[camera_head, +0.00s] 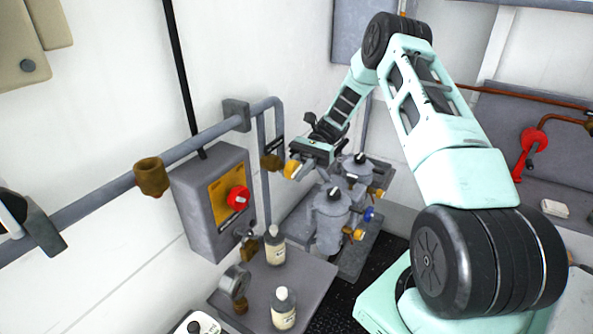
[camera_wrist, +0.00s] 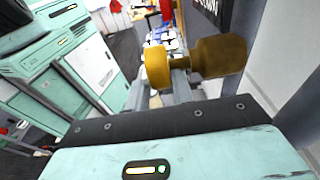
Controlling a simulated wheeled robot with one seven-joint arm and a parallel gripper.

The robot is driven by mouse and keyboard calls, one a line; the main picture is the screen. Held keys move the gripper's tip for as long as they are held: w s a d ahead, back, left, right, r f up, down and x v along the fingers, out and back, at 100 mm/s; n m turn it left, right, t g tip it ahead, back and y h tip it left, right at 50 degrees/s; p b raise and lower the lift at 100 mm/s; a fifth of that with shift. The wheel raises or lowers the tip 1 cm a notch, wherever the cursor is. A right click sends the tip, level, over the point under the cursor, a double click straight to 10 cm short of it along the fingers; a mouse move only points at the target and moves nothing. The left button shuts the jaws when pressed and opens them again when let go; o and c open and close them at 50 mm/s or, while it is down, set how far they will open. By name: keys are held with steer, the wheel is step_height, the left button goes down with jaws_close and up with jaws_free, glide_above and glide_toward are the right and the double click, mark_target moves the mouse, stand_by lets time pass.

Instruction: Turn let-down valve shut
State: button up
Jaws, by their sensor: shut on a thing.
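The let-down valve has a brass body (camera_head: 270,162) on a grey pipe at the wall, with a round yellow knob (camera_head: 292,170) facing right. In the wrist view the brass body (camera_wrist: 218,57) and yellow knob (camera_wrist: 157,68) sit just beyond my gripper (camera_wrist: 165,88). A dark label (camera_wrist: 208,12) ending in "DOWN" is above it. In the head view my gripper (camera_head: 299,162) reaches in from the right and is shut on the yellow knob. The fingertips are partly hidden by the knob, so the exact contact does not show.
Grey canisters (camera_head: 331,212) with yellow and blue knobs stand close below my gripper. A grey box with a red knob (camera_head: 238,197) hangs on the wall at left. Two bottles (camera_head: 275,246) stand on a small shelf (camera_head: 255,292). A red-handled valve (camera_head: 530,150) is at far right.

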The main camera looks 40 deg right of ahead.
steer(key=shift+f+y, duration=0.15)
steer(key=shift+y, duration=0.55)
steer(key=shift+g+b, duration=0.3)
steer(key=o, duration=1)
